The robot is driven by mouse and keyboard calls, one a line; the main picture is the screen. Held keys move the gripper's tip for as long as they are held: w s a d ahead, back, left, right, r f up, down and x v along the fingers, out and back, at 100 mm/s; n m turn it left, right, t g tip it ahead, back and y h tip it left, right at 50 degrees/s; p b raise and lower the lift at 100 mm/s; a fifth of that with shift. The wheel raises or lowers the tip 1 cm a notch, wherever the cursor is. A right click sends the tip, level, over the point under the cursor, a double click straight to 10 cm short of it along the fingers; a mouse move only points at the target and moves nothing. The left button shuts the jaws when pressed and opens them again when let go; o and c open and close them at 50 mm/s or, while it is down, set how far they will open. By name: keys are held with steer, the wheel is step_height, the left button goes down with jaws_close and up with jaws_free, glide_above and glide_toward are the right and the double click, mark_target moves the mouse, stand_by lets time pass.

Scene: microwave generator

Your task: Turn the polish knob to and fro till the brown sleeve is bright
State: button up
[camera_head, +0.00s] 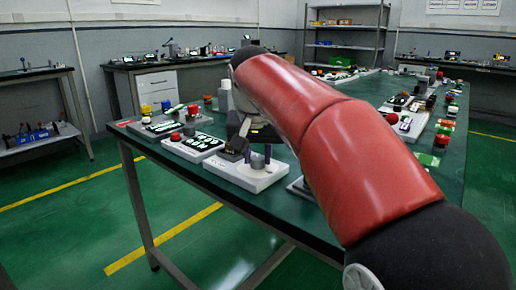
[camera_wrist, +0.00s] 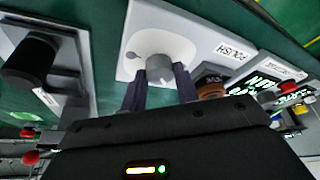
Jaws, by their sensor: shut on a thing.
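In the head view my gripper (camera_head: 257,157) points down at the white unit (camera_head: 252,178) near the table's front edge.
A large black knob (camera_wrist: 30,56) stands on a neighbouring unit at the left of the wrist view. The green table (camera_head: 350,92) carries several other control units close by.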

steer(key=m+h+p, duration=0.1)
steer(key=m, duration=0.1)
steer(key=m+p, duration=0.1)
steer(key=m, duration=0.1)
steer(key=shift+w+a+r+m+g+h+p, duration=0.1)
steer(key=shift+a+r+m+g+h+p, duration=0.05)
steer(key=shift+m+g+h+p, duration=0.2)
steer(key=m+g+h+p, duration=0.1)
steer(key=m, duration=0.3)
steer(key=shift+a+m, duration=0.1)
steer(key=shift+m, duration=0.15)
steer(key=o, duration=1)
steer(key=shift+c, duration=0.2)
steer(key=v, duration=0.7)
steer(key=shift+a+r, duration=0.2)
steer(key=shift+r, duration=0.05)
